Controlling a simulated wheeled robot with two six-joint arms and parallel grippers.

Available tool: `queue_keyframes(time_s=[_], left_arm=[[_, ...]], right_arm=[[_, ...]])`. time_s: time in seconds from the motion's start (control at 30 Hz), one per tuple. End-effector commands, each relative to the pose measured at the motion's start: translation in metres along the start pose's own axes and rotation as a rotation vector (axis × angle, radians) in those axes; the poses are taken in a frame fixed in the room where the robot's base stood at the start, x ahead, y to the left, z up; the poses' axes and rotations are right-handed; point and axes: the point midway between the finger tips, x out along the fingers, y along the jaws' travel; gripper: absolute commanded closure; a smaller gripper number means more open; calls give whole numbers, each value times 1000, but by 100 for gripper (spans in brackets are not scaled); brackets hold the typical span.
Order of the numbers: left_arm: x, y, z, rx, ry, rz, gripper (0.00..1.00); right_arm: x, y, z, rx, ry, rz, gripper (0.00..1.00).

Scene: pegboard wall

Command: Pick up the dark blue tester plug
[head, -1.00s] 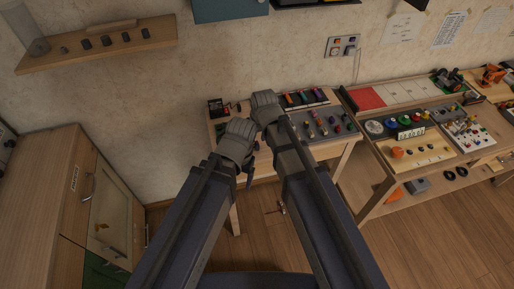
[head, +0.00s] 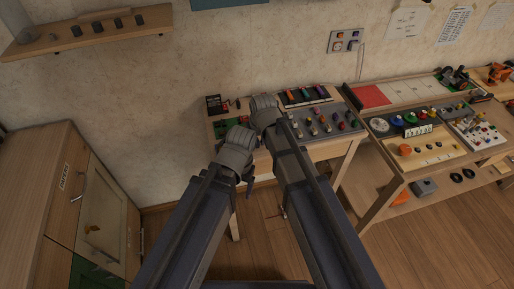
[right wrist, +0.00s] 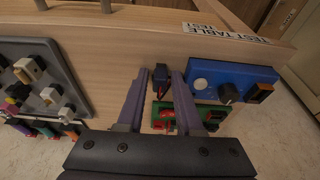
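In the right wrist view a small dark blue plug (right wrist: 161,76) stands between the two fingertips of my right gripper (right wrist: 160,78). It looks like the tester plug. A narrow gap shows beside the fingers, so the gripper is open around it, not visibly clamped. A blue tester box (right wrist: 205,96) with a white dial, black knob and orange switch lies just right of the fingers. In the head view my right gripper (head: 265,110) is over the table's left part, its fingertips hidden.
A green board with red parts (right wrist: 165,117) lies between the right fingers, nearer the palm. A grey panel with several plugs (head: 322,134) covers the table's right part. A second table (head: 371,194) with panels stands further right. A wooden cabinet (head: 38,175) stands left.

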Motion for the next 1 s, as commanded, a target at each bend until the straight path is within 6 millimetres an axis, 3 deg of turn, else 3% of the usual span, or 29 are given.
queue_keyframes(time_s=[0.13, 0.43, 1.0], left_arm=[[-1, 0, 0, 0, 0, 0, 21], [-1, 0, 0, 0, 0, 0, 21], [-3, 0, 0, 0, 0, 0, 21]], right_arm=[[-1, 0, 0, 0, 0, 0, 66], [-1, 0, 0, 0, 0, 0, 100], [-2, 0, 0, 0, 0, 0, 100]])
